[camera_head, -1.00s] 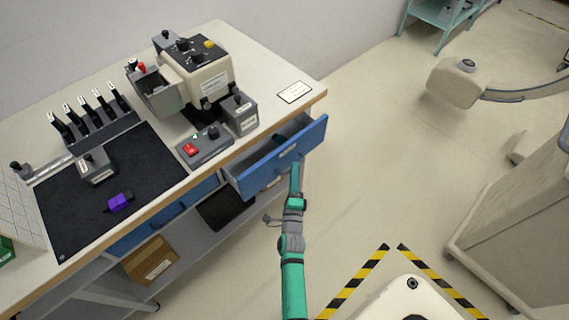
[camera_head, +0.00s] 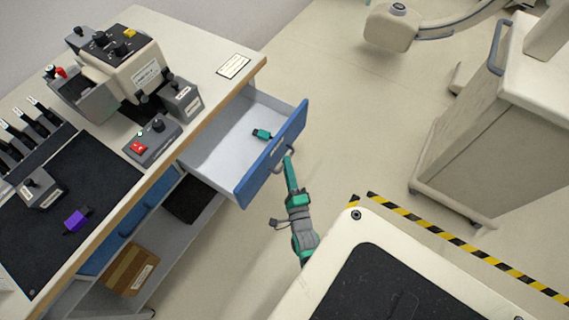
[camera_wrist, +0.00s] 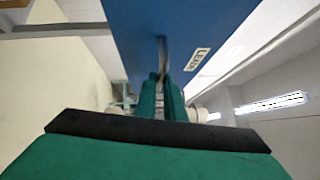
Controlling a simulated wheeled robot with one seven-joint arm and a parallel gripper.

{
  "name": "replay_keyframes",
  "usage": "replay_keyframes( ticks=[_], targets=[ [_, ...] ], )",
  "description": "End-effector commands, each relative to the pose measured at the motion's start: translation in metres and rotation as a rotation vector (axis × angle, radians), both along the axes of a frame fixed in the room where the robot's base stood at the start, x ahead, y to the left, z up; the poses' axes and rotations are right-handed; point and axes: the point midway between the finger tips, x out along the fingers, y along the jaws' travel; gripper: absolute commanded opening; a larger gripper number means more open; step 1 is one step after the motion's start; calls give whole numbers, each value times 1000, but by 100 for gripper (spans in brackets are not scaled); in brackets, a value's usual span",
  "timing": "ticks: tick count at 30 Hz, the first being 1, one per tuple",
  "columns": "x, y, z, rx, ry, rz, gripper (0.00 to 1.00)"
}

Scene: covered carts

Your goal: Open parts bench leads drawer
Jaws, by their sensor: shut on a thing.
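The leads drawer (camera_head: 228,146) stands pulled well out of the right end of the bench in the head view. Its blue front (camera_head: 273,153) faces my arm, and its pale inside shows a small green and black thing (camera_head: 262,134) near the front. My gripper (camera_head: 289,161) is at the drawer front, shut on the grey handle (camera_head: 283,155). In the wrist view the two green fingers (camera_wrist: 160,97) close around the handle (camera_wrist: 163,55), below the blue front (camera_wrist: 190,30) with its white label (camera_wrist: 197,59). The exact finger contact is partly hidden.
The parts bench (camera_head: 205,75) carries a beige machine (camera_head: 125,65), a grey box with red button (camera_head: 150,142) and a black mat (camera_head: 90,185). A cardboard box (camera_head: 130,270) sits on the lower shelf. A beige cart (camera_head: 470,130) stands right. Floor beyond the drawer is clear.

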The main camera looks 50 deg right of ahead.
Motion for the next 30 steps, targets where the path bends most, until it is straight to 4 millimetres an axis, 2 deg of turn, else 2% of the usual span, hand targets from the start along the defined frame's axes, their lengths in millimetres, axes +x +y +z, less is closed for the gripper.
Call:
replay_keyframes(
  ticks=[7, 8, 9, 10, 22, 30],
  targets=[
    [2, 3, -1, 2, 2, 6, 0],
    [2, 3, -1, 2, 2, 6, 16],
    [2, 3, -1, 2, 2, 5, 26],
    [2, 2, -1, 1, 1, 4, 28],
    [-6, 5, -2, 2, 2, -2, 28],
    [-40, 35, -8, 3, 4, 1, 28]
  ],
)
